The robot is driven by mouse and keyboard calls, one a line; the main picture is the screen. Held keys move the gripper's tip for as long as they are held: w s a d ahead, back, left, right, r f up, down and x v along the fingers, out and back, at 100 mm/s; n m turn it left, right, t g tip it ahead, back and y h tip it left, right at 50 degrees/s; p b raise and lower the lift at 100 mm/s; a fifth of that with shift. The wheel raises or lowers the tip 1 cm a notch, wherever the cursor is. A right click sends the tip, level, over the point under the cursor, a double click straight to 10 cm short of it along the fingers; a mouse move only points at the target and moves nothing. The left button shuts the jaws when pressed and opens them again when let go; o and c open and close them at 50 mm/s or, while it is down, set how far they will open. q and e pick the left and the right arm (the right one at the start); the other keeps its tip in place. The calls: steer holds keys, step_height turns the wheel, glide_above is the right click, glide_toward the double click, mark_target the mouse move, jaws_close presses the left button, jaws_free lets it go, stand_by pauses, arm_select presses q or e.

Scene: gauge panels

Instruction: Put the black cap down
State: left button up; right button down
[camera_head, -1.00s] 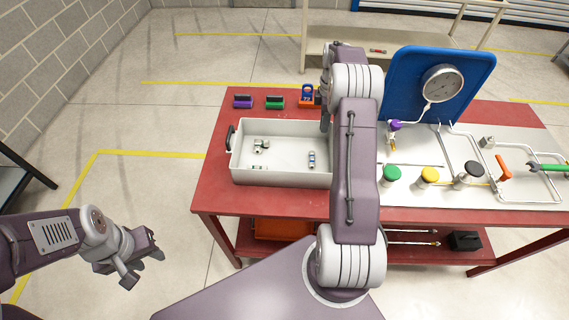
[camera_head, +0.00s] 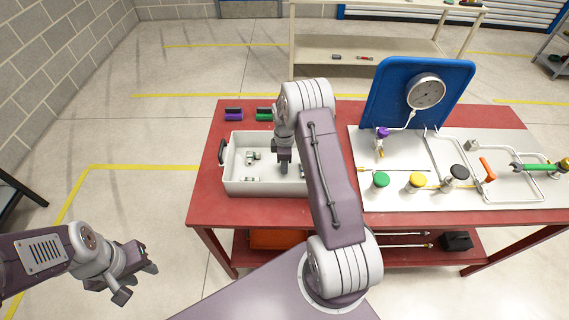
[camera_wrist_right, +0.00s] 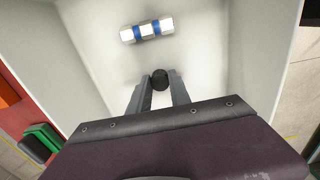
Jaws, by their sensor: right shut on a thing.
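The small round black cap (camera_wrist_right: 160,79) sits between the fingertips of my right gripper (camera_wrist_right: 160,90) in the right wrist view. That gripper is shut on it, above the floor of the white tray (camera_wrist_right: 110,42). In the head view my right gripper (camera_head: 284,162) points down into the tray (camera_head: 240,189), and the cap cannot be made out there. I cannot tell whether the cap touches the tray floor. My left gripper (camera_head: 145,262) hangs away from the table at the lower left; its jaw opening is unclear.
A silver fitting with blue bands (camera_wrist_right: 147,30) lies in the tray near the cap; other small fittings (camera_head: 250,158) lie further left. Purple (camera_head: 233,115) and green (camera_head: 265,113) blocks stand behind the tray. The gauge panel (camera_head: 400,195) with coloured knobs is at right.

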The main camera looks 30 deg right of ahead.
steer(key=shift+w+f, duration=0.1)
steer(key=shift+f, duration=0.1)
steer(key=shift+f, duration=0.1)
steer(key=c, duration=1.2)
jaws_free()
steer(key=shift+r, duration=0.3)
step_height(320, 180, up, 12)
steer(key=b, duration=0.2)
steer(key=s+a+m, duration=0.4)
steer(key=s, duration=0.2)
steer(key=s+a+m, duration=0.4)
steer(key=s+a, duration=0.1)
steer(key=s, duration=0.1)
steer(key=s+a+m+t, duration=0.1)
steer(key=s+a+m, duration=0.2)
steer(key=s+a, duration=0.2)
steer(key=shift+s+a+r+m, duration=0.15)
steer(key=shift+s+m, duration=0.25)
steer(key=shift+s, duration=0.65)
